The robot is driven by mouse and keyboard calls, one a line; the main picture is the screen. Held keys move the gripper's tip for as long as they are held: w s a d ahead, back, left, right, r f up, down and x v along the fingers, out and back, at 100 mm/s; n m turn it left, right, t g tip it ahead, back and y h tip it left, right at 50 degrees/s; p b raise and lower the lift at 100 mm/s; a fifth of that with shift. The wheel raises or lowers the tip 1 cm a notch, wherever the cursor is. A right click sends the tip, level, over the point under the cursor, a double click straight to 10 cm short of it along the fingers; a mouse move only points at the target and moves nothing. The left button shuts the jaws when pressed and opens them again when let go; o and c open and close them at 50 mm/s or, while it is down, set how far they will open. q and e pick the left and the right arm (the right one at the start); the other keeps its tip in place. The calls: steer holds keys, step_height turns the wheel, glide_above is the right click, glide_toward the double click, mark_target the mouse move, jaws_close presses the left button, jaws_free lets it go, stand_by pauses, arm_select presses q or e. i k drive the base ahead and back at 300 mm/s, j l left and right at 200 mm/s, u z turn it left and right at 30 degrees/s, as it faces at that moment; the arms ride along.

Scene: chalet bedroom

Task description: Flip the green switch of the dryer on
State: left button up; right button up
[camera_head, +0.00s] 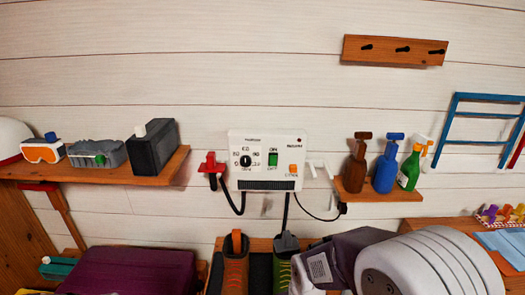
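The dryer (265,143) is a white box on the plank wall, in the middle of the head view. Its green switch (272,160) sits at the centre of the front, with ON printed above it and OFF below. I cannot tell which way the switch is tipped. A black dial (246,161) is left of the switch, and a small orange switch (293,168) is to its right. A dark vent (266,185) runs along the bottom. Nothing covers the dryer's front.
A left shelf (150,180) holds goggles (43,150) and a dark box (153,147). A right shelf (378,196) holds several bottles. Black hoses hang under the dryer.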

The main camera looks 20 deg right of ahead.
mark_target(273, 159)
steer(key=k+l, duration=0.1)
steer(key=l, duration=0.65)
steer(key=k+l, duration=0.15)
steer(key=l, duration=0.25)
steer(key=j+z, duration=0.35)
steer(key=j, duration=0.35)
steer(key=j+z, duration=0.35)
steer(key=j, duration=0.35)
steer(key=j+z, duration=0.35)
steer(key=j, duration=0.35)
steer(key=l+u, duration=0.35)
steer(key=l, duration=0.35)
steer(key=l+u, duration=0.35)
steer(key=l, duration=0.35)
